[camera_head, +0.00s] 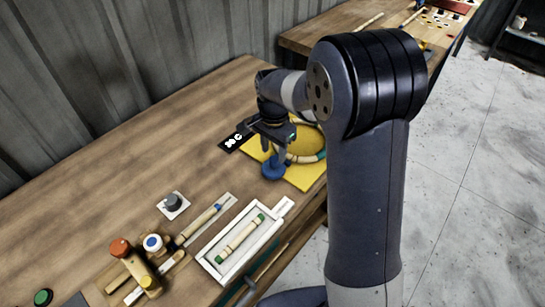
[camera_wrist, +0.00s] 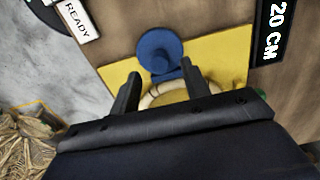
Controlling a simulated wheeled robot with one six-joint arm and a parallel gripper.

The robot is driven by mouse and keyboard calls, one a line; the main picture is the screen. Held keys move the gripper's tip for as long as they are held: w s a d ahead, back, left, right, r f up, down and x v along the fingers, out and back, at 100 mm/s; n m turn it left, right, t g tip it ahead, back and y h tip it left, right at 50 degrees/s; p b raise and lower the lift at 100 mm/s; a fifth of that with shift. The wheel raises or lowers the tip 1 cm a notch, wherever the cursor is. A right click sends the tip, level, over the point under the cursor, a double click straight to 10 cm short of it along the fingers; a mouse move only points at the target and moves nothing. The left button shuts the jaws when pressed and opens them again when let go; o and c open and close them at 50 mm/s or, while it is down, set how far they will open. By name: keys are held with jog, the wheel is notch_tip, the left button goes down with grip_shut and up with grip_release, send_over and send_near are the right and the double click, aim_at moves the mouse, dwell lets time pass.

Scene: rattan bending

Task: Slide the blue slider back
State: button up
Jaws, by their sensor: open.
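The blue slider (camera_head: 273,169) is a round blue knob near the front left edge of a yellow plate (camera_head: 303,180) on the workbench. In the wrist view the blue slider (camera_wrist: 158,46) shows as a round disc with a smaller round top, just beyond my fingertips. My gripper (camera_head: 275,148) is over the yellow plate, close to the slider. In the wrist view my gripper (camera_wrist: 163,84) has its two dark fingers apart, with part of the slider's base between their tips. I cannot tell whether they touch it.
A rattan ring (camera_head: 305,155) with green and blue bands lies on the plate, partly hidden by my arm. A white tray (camera_head: 212,257) holds a rattan piece. A black "20 CM" label (camera_wrist: 271,35) and a "READY" label (camera_wrist: 78,20) are nearby. Bare wood (camera_head: 130,160) lies left.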

aim_at(274, 158)
jog(key=shift+f, duration=2)
jog(key=shift+c, duration=0.3)
grip_shut()
